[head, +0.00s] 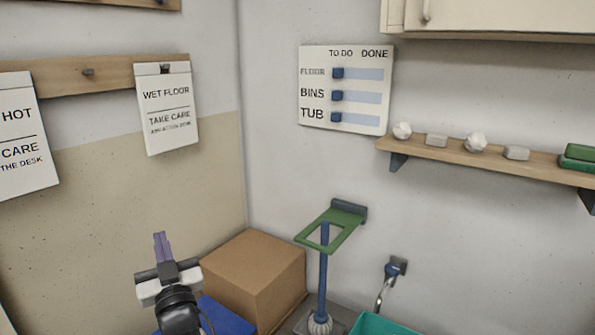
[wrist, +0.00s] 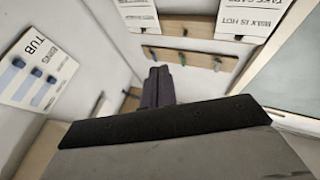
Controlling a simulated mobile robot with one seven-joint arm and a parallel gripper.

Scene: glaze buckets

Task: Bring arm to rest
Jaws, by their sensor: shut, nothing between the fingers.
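My gripper (head: 161,247) shows at the lower left of the head view, its purple fingers pointing up. The fingers are together with nothing between them. In the wrist view the gripper (wrist: 158,80) also shows shut and empty, its fingertips seen against the wall. It touches nothing that I can see. My arm below the wrist runs out of the bottom of the head view.
A cardboard box (head: 254,269) stands right of my gripper, with a blue object (head: 226,318) in front. A green bracket (head: 335,229) holds a blue-handled tool (head: 323,270). A teal tub (head: 375,327) is at the bottom. A board (head: 345,88) and shelf (head: 480,158) are on the wall.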

